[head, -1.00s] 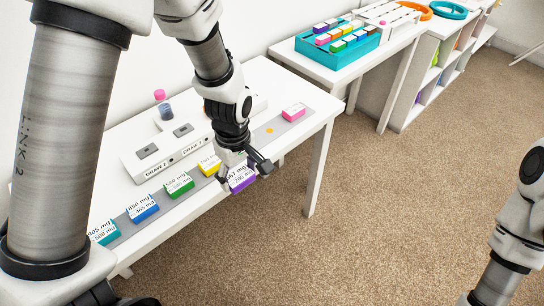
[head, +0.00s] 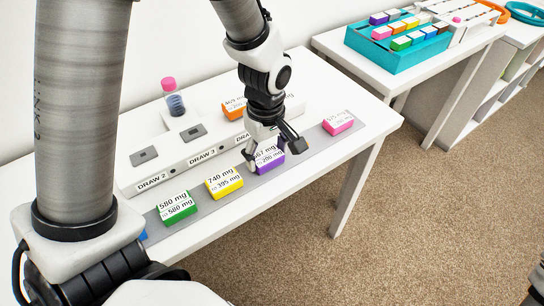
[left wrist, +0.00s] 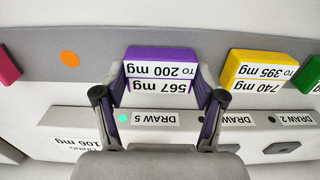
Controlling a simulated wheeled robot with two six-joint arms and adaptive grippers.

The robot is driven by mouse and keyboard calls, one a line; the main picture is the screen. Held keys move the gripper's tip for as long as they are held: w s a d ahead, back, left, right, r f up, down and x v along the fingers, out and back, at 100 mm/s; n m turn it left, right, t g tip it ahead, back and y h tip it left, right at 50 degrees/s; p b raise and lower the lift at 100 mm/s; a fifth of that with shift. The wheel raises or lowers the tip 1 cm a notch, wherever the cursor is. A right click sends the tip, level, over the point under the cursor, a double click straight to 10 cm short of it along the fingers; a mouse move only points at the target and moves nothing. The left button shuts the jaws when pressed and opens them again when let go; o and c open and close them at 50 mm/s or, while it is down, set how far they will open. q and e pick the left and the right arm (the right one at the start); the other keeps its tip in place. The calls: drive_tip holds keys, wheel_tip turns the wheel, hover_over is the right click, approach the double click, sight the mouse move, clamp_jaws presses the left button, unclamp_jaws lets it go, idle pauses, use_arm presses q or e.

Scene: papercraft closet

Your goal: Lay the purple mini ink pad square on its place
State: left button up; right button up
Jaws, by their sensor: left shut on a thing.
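The purple mini ink pad (head: 269,158) has a white label reading 567 mg to 200 mg. It is over the grey strip (head: 300,144), between the yellow pad and the pink pad. My left gripper (head: 273,149) is shut on it from above. In the left wrist view the purple pad (left wrist: 160,54) sits between the two fingers, roughly square to the strip. An orange dot (left wrist: 70,58) on the strip lies bare to its left. I cannot tell whether the pad touches the strip.
Yellow (head: 224,182), green (head: 177,207) and pink (head: 338,122) pads stand along the strip. Behind it is a white drawer unit (head: 203,158), with an orange pad (head: 234,107) and a pink-capped bottle (head: 173,97) farther back. A teal tray (head: 400,50) holds several pads on the far table.

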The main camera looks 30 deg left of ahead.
sight(267, 156)
use_arm(q)
drive_tip(key=shift+f, duration=0.15)
drive_tip(key=shift+c, duration=0.5)
drive_tip(key=shift+s+r, duration=0.15)
drive_tip(key=shift+r, duration=0.05)
drive_tip(key=shift+f, duration=0.15)
drive_tip(key=o, duration=1.2)
drive_tip(key=shift+f, duration=0.1)
drive_tip(key=shift+o, duration=0.2)
use_arm(e)
drive_tip(key=shift+f, duration=0.15)
use_arm(q)
wheel_tip(267, 156, up, 12)
drive_tip(key=p, duration=0.3)
drive_tip(key=shift+r, duration=0.25)
use_arm(e)
wheel_tip(267, 156, up, 3)
drive_tip(key=shift+f, duration=0.15)
